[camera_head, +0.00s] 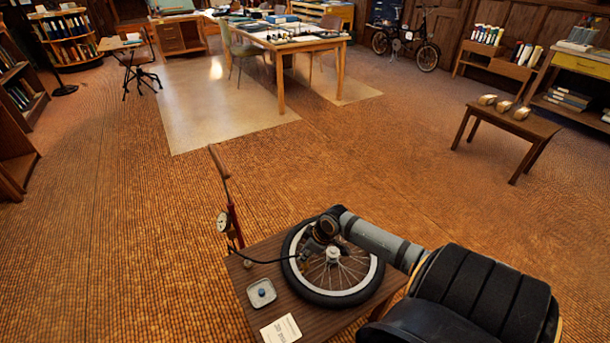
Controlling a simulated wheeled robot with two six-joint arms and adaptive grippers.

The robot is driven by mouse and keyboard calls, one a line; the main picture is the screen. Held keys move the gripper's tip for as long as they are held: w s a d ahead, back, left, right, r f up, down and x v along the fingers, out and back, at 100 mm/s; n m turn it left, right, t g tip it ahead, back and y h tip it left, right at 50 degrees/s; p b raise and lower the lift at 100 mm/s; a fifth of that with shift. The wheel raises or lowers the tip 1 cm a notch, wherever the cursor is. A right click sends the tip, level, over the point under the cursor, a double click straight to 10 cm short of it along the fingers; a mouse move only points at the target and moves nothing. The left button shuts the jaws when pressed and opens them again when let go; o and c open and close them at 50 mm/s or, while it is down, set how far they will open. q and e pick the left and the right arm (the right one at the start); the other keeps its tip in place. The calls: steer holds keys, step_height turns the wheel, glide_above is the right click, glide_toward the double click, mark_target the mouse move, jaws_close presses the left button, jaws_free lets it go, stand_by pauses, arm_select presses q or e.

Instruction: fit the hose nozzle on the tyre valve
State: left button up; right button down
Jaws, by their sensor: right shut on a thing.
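The wheel with a black tyre and pale rim (350,292) lies flat on a small brown wooden table (237,268). A floor pump (234,222) with a red barrel and a round gauge stands at the table's left back corner. Its thin black hose (265,262) curves over the table to my right gripper. My right gripper (313,245) is over the left back part of the wheel, shut on the hose's end, where the nozzle is. The jaws hide most of the nozzle. I cannot make out the tyre valve or whether the nozzle touches it. My left gripper is not in view.
A small dish (251,300) with a blue piece in it and a white printed card (289,327) lie on the table, left of the wheel. A low bench (520,132) stands at the right. The floor behind the table is clear.

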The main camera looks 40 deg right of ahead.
steer(key=shift+f+b, duration=0.7)
steer(key=shift+f, duration=0.55)
steer(key=c, duration=1.1)
jaws_free()
steer(key=shift+c, duration=0.2)
steer(key=v, duration=0.7)
steer(key=shift+r, duration=0.2)
